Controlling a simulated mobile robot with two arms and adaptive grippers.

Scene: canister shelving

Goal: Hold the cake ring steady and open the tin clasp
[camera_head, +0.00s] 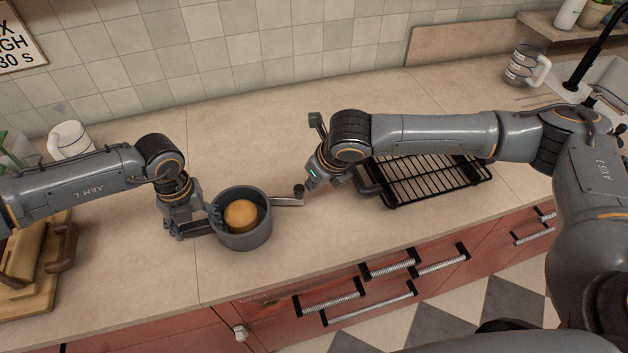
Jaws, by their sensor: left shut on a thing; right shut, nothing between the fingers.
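The cake ring (258,238), a grey round tin wall, stands on the counter with a golden cake (241,214) inside it. My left gripper (208,225) is shut on the ring's left wall. A thin, pale metal clasp lever (285,202) sticks out from the ring's right side, pointing right, away from the wall. My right gripper (304,187) is shut and empty beside the lever's outer end, close to a small dark knob there. I cannot tell whether it touches the lever. The clasp's attachment to the ring is too small to make out.
A black cooling rack (428,182) lies to the right, partly beneath my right arm. A wooden board (35,270) and a white mug (69,140) stand at the left. The counter's front edge, above red drawers, is close to the ring. The counter behind the ring is clear.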

